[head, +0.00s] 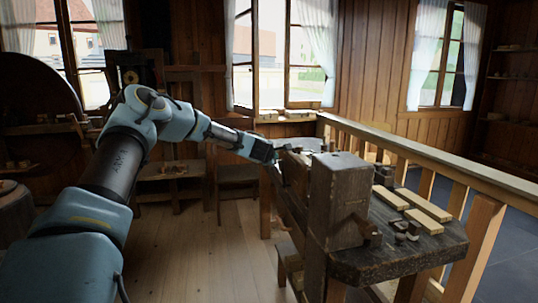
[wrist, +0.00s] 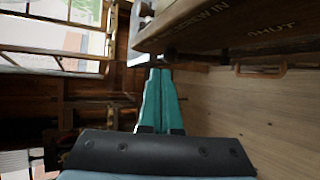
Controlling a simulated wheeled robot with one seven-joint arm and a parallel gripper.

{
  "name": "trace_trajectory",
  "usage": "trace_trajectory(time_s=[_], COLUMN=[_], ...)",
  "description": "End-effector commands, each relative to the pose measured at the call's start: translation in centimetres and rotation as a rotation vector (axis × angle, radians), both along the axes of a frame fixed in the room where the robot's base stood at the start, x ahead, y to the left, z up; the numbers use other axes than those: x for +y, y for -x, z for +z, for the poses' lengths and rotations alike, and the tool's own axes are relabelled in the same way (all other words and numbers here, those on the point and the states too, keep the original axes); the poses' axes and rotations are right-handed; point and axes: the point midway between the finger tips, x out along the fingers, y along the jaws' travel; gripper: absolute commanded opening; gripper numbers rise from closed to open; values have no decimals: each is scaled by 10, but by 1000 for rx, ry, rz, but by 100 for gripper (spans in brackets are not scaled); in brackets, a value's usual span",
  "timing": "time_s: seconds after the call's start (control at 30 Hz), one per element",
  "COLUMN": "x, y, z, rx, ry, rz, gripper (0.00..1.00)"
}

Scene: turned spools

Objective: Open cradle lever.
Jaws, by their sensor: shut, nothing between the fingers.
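My gripper (wrist: 161,72) shows in the wrist view with its teal fingers together and nothing between them. Its tips are close to the lower edge of a dark wooden face (wrist: 215,28) with lettering that includes "SHUT". A dark rod-like part (wrist: 188,60) sticks out along that edge just by the fingertips. It may be the cradle lever, but I cannot tell for sure, nor whether the fingers touch it. In the head view my gripper (head: 279,170) is at the left side of the workbench, small and partly lost against the dark wood.
The workbench (head: 400,258) carries a tall wooden block (head: 340,195), pale wooden strips (head: 423,222) and several small dark pieces. A wooden railing (head: 440,157) runs behind it. The plank floor (head: 190,250) left of the bench is clear. A stool (head: 238,175) stands farther back.

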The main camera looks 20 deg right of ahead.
Motion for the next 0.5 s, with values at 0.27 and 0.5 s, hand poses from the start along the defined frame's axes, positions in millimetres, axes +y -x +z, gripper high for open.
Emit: trace_trajectory(time_s=[0.27,0.5], x=[25,38], y=[28,43], z=[25,39], rx=[-6,-3], ry=[-1,1], rz=[0,0], gripper=[0,0])
